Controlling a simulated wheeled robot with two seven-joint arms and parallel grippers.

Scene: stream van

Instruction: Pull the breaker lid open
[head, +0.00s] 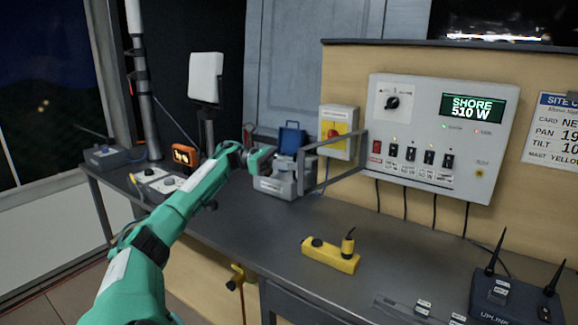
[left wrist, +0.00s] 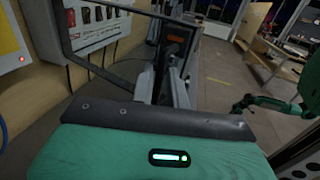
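The breaker lid (head: 335,141) is a thin grey frame, swung out to the left from the breaker panel (head: 479,178). The row of dark breaker switches (head: 410,153) is uncovered. My left gripper (head: 301,170) is at the lid's outer edge and appears shut on it; the exact contact is partly hidden. In the left wrist view the lid frame (left wrist: 112,78) runs to the fingers of my left gripper (left wrist: 170,85). A green arm with a dark end, likely my right gripper (left wrist: 240,105), shows small at the right; its fingers are unclear.
A yellow switch box (head: 338,117) is on the wall behind the lid. A yellow handheld device (head: 331,256) lies on the dark bench (head: 270,235). A router with antennas (head: 515,296) stands at the front right. The bench middle is mostly clear.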

